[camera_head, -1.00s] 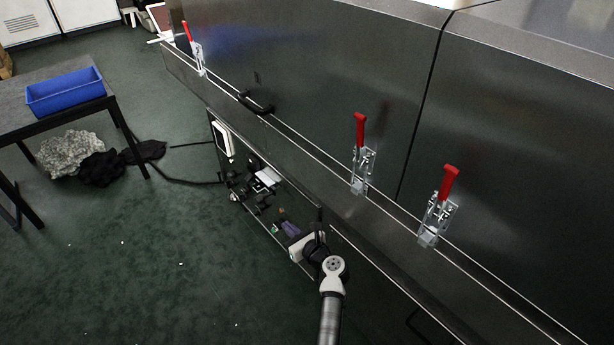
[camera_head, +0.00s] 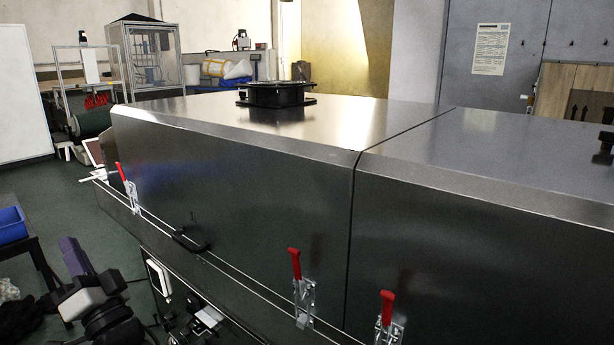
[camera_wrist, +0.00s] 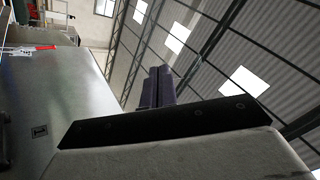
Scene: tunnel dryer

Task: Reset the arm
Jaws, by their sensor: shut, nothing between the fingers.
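My gripper (camera_head: 72,250) shows at the lower left of the head view, raised in front of the dryer's left end, with its purple fingers pointing up. In the wrist view its two dark fingers (camera_wrist: 155,86) stand side by side, closed together with nothing between them. Part of my arm is cut off by the bottom edge of the head view. The tunnel dryer (camera_head: 250,200) is a long shiny metal housing that fills the middle and right. It also shows at the left of the wrist view (camera_wrist: 60,110).
Red-handled clamps (camera_head: 296,264) and a black handle (camera_head: 188,241) sit along the dryer's front. A blue bin (camera_head: 12,225) on a table is at the left edge. The wrist view shows ceiling panels above.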

